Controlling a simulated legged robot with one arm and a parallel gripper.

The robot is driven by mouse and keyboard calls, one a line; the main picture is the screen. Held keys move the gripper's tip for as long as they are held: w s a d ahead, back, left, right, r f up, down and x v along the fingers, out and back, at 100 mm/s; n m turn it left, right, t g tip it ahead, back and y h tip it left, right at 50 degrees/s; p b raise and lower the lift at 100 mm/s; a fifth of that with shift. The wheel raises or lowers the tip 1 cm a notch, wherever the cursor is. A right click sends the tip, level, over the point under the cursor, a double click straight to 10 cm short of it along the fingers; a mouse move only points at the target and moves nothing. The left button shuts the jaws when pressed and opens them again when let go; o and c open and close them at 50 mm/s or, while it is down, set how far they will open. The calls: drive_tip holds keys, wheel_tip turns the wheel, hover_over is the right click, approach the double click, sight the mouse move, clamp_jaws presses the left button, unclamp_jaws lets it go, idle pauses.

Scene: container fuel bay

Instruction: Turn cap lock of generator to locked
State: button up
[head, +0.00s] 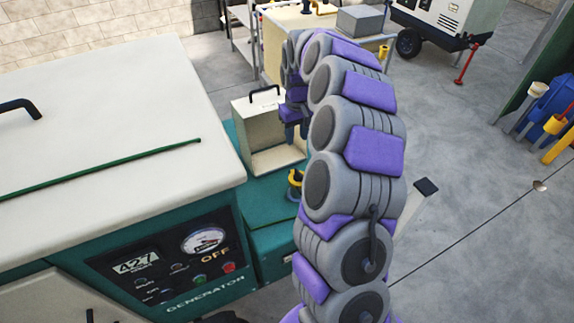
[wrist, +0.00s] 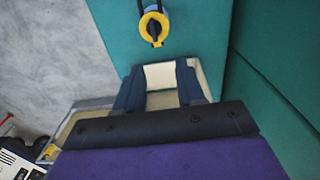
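The generator (head: 100,110) is a cream-topped teal cabinet at left in the head view, with a panel marked GENERATOR. A yellow cap with a dark piece on it (head: 295,181) stands on the lower teal deck beside the cabinet. In the wrist view the yellow ring-shaped cap (wrist: 145,27) is at top centre, with a dark bar across it. Its lock position cannot be told. My gripper (wrist: 160,66) is open, with its two dark blue fingers apart and nothing gripped. The cap is beyond the fingertips, not between them. In the head view my arm partly hides the gripper.
A cream box with a black handle (head: 257,110) stands on the deck close to my gripper. The teal cabinet wall (wrist: 275,100) is at right in the wrist view. A cart (head: 300,30) and a wheeled white unit (head: 445,20) stand behind. Concrete floor at right is mostly clear.

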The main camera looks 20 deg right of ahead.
drive_tip(key=b, duration=0.2)
hover_over(299, 172)
drive_tip(key=a, duration=0.1)
wheel_tip(299, 172, down, 13)
drive_tip(key=shift+r, duration=0.2)
drive_tip(key=f, duration=0.1)
drive_tip(key=d+f+b, duration=0.1)
drive_tip(key=f, duration=0.3)
drive_tip(key=shift+d, duration=0.35)
drive_tip(key=shift+a, duration=0.7)
drive_tip(key=c, duration=0.3)
drive_tip(key=shift+d, duration=0.4)
drive_tip(key=c, duration=0.3)
clamp_jaws()
drive_tip(key=shift+a, duration=0.1)
